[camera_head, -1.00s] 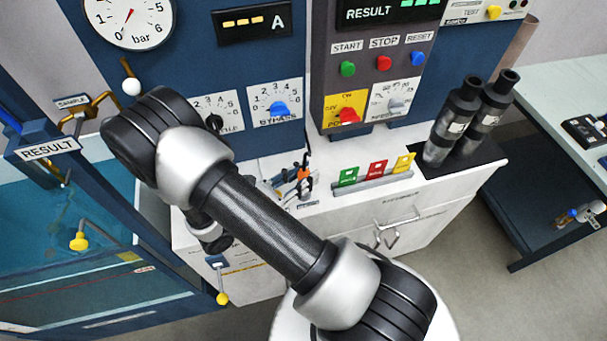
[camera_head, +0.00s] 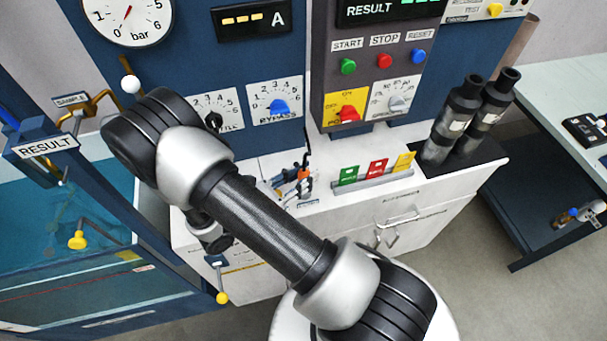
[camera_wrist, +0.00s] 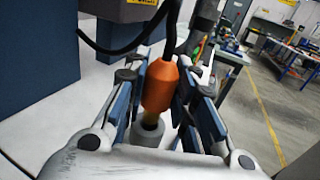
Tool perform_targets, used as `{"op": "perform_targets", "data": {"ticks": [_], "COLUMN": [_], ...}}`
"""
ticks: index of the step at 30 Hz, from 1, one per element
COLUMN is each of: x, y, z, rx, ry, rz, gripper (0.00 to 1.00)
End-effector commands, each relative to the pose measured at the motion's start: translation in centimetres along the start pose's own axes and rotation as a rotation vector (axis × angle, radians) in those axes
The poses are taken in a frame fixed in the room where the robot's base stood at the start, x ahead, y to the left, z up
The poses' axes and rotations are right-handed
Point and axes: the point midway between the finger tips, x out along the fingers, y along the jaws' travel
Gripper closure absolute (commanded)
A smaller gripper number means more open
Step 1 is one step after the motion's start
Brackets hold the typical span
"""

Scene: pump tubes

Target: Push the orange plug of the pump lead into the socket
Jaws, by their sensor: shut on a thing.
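The orange plug (camera_wrist: 161,86) stands nearly upright between the fingers of my gripper (camera_wrist: 158,92) in the wrist view. The fingers are shut on its sides. A black lead (camera_wrist: 171,34) runs up from its top. I cannot tell how deep the tip sits. In the head view, my gripper (camera_head: 292,184) is small and low over the white bench top, with a bit of orange (camera_head: 307,185) at its right side. The socket cannot be made out there.
Green, red and yellow tags (camera_head: 376,168) stand in a rack right of my gripper. Two dark cylinders (camera_head: 463,120) stand farther right. The control panel (camera_head: 376,70) rises behind. A blue-framed water tank (camera_head: 60,215) is at left.

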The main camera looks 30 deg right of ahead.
Motion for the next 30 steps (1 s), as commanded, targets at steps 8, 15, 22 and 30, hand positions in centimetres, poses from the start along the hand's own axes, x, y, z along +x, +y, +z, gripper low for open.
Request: {"op": "perform_targets", "data": {"ticks": [8, 15, 22, 30], "x": [0.0, 0.0, 0.0, 0.0], "y": [0.0, 0.0, 0.0, 0.0], "z": [-0.8, -1.4, -2.0, -2.7], "rx": [0.0, 0.0, 0.0, 0.0], "ry": [0.0, 0.0, 0.0, 0.0], "rz": [0.0, 0.0, 0.0, 0.0], "gripper": [0.99, 0.99, 0.99, 0.99]}}
